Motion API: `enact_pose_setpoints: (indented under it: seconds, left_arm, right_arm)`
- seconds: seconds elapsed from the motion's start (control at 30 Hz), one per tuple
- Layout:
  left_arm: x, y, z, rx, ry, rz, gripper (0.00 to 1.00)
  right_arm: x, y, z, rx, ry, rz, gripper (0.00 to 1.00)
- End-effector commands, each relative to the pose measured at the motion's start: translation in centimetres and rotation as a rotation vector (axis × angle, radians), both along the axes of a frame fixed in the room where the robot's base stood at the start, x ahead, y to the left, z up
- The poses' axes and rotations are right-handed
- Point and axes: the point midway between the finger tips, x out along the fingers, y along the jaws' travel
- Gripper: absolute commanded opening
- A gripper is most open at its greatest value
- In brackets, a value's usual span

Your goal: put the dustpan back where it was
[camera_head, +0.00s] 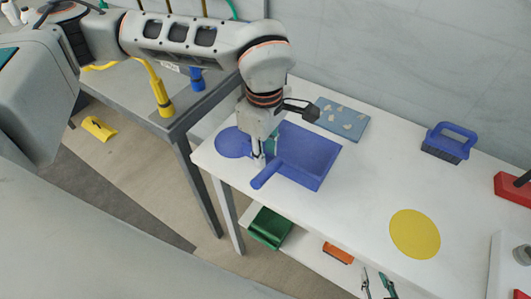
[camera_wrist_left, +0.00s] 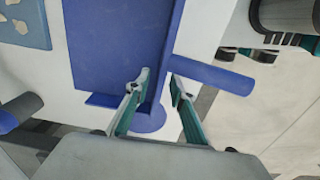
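The blue dustpan (camera_head: 312,150) lies on the white table, its handle (camera_head: 267,174) pointing toward the front edge. My left gripper (camera_head: 262,160) is low at the pan's rear corner, beside the handle's base. In the left wrist view its fingers (camera_wrist_left: 158,86) are apart, one over the pan (camera_wrist_left: 120,40) and one beside the handle (camera_wrist_left: 215,75), with the pan's rear wall between them. I cannot tell whether they touch it. A blue disc (camera_head: 232,142) and a yellow disc (camera_head: 414,234) are flat on the table. My right gripper (camera_head: 377,287) is open and empty at the bottom edge.
A blue brush (camera_head: 450,143) stands at the back right. A blue-grey mat (camera_head: 325,108) with pale pieces lies behind the dustpan. A red object (camera_head: 513,190) is at the right edge. Green (camera_head: 270,228) and orange (camera_head: 338,253) items lie below. The table's middle is clear.

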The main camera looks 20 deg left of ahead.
Motion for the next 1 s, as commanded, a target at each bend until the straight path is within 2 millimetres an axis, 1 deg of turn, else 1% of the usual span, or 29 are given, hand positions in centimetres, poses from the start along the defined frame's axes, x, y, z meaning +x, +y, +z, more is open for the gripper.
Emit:
enact_pose_setpoints:
  seconds: [0.17, 0.3, 0.5, 0.6, 0.7, 1.0]
  left_arm:
    - [0.1, 0.0, 3.2, 0.000, -0.006, 0.000, 0.23]
    - [0.0, 0.0, 6.2, 0.000, -0.007, 0.001, 0.23]
    - [0.0, 0.1, 9.7, -0.001, -0.005, 0.001, 0.23]
    - [-0.1, 0.1, 10.8, 0.000, -0.003, 0.001, 0.23]
    - [-0.1, 0.1, 11.4, 0.000, -0.001, 0.000, 0.23]
    - [-0.2, 0.1, 11.6, 0.000, 0.000, 0.000, 0.23]
  right_arm:
    - [0.0, 0.0, 0.0, 0.001, 0.001, 0.000, 0.28]
    - [-0.2, 0.0, -0.1, 0.001, 0.005, -0.001, 0.28]
    - [-0.2, 0.0, -0.1, 0.001, 0.007, 0.000, 0.28]
    - [-0.1, 0.0, 0.0, 0.000, 0.005, 0.000, 0.28]
    - [-0.1, 0.0, 0.1, 0.001, 0.005, 0.001, 0.28]
    - [0.0, 0.1, 0.5, 0.002, -0.002, 0.001, 0.28]
